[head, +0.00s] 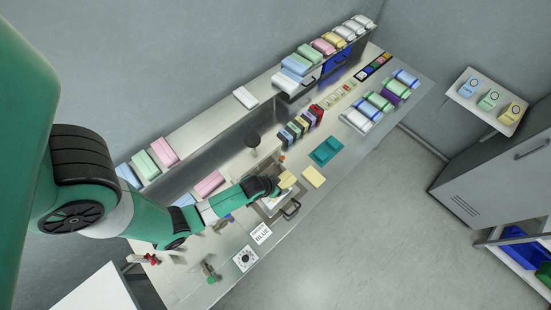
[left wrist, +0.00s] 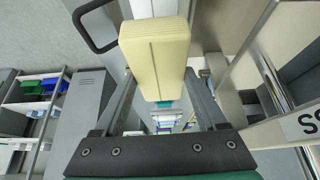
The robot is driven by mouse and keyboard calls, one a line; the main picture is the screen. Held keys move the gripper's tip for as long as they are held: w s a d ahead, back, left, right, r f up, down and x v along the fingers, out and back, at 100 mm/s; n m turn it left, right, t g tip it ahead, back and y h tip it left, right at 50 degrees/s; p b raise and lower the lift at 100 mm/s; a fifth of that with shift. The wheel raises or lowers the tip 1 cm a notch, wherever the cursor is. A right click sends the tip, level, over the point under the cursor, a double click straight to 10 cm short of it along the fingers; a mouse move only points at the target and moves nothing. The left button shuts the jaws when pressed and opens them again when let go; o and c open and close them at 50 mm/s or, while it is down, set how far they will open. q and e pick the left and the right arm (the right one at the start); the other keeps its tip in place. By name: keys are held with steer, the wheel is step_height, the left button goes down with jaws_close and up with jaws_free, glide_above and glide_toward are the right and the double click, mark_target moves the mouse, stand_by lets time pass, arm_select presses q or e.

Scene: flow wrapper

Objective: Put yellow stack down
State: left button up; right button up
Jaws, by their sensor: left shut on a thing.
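My left gripper (head: 276,188) reaches in from the left over the counter. It is shut on a pale yellow stack (head: 287,179). In the left wrist view the yellow stack (left wrist: 155,50) is a ribbed block between the two fingers (left wrist: 157,95), and it hides part of what lies beyond. A second yellow stack (head: 314,176) lies on the counter just to the right of the held one. I cannot tell whether the held stack touches anything below it. My right gripper is not in view.
A metal device with a black handle (head: 291,210) is right below the gripper. A printed card (head: 260,234) lies near the front edge. The counter front right of the handle is bare.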

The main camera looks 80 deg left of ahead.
arm_select(q)
steer(key=shift+s+d+f, duration=0.25)
steer(key=shift+s+f, duration=0.2)
steer(key=shift+f, duration=0.1)
steer(key=shift+s+d+f+b, duration=0.15)
steer(key=shift+f+b, duration=0.2)
steer(key=shift+f, duration=0.6)
steer(key=shift+s+f+b, duration=0.1)
steer(key=shift+f+b, duration=0.2)
steer(key=shift+f, duration=0.65)
steer(key=shift+f, duration=0.15)
steer(key=o, duration=1.3)
steer(key=shift+c, duration=0.2)
